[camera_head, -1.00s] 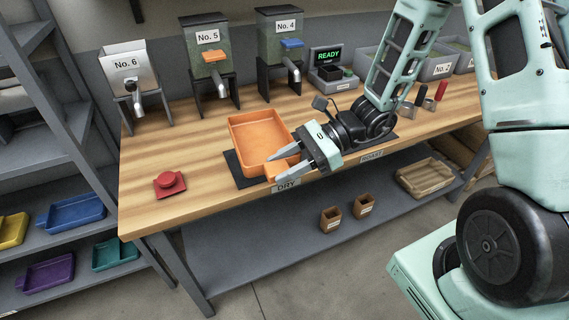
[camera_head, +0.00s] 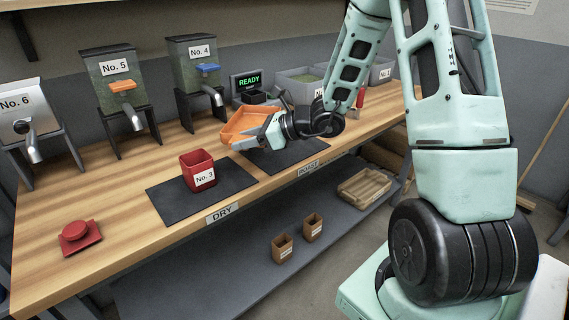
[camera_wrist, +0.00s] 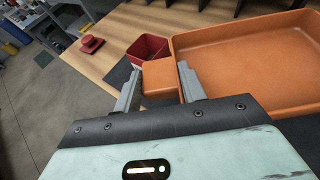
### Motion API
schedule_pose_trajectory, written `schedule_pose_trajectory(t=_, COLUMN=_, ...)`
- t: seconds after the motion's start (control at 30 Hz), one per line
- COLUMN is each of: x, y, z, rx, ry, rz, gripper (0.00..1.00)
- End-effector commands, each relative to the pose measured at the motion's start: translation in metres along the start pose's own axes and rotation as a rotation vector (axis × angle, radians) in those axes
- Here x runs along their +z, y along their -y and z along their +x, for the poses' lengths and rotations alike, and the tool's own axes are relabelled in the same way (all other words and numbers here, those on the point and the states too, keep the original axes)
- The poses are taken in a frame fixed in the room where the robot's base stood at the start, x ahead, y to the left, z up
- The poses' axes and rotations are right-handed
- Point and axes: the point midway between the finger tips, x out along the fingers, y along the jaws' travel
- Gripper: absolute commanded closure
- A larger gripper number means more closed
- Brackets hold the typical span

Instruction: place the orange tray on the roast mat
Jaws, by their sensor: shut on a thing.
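The orange tray (camera_head: 240,124) is empty and shows behind and left of my gripper in the head view. My gripper (camera_head: 266,137) is shut on the tray's handle, which sits between both fingers in the wrist view (camera_wrist: 160,80). The tray's wide basin (camera_wrist: 250,65) fills the upper right there. The dark roast mat (camera_head: 292,157) lies at the table's front edge above the ROAST label, partly hidden by my gripper and arm. The tray appears to be near the mat's back left side. I cannot tell its height above the table.
The red No. 3 bin (camera_head: 198,170) stands on the dry mat (camera_head: 170,203), left of the roast mat. A red lidded piece (camera_head: 78,236) lies at the table's left. Dispensers No. 5 (camera_head: 117,85) and No. 4 (camera_head: 197,70) and a READY scale (camera_head: 250,84) stand behind.

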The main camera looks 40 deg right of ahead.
Motion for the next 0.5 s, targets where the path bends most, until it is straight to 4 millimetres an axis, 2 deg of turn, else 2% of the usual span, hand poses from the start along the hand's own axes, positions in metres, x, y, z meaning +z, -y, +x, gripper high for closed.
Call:
schedule_pose_trajectory(t=0.03, x=-0.009, y=0.019, z=-0.004, rx=-0.068, ry=0.003, rz=0.021, gripper=0.87)
schedule_pose_trajectory(t=0.1, x=-0.01, y=0.039, z=-0.013, rx=-0.147, ry=0.002, rz=0.053, gripper=0.87)
schedule_pose_trajectory(t=0.2, x=-0.01, y=0.06, z=-0.023, rx=-0.226, ry=0.002, rz=0.086, gripper=0.87)
schedule_pose_trajectory(t=0.33, x=-0.015, y=0.071, z=-0.028, rx=-0.273, ry=-0.001, rz=0.11, gripper=0.87)
schedule_pose_trajectory(t=0.5, x=-0.042, y=0.073, z=-0.019, rx=-0.279, ry=-0.002, rz=0.118, gripper=0.87)
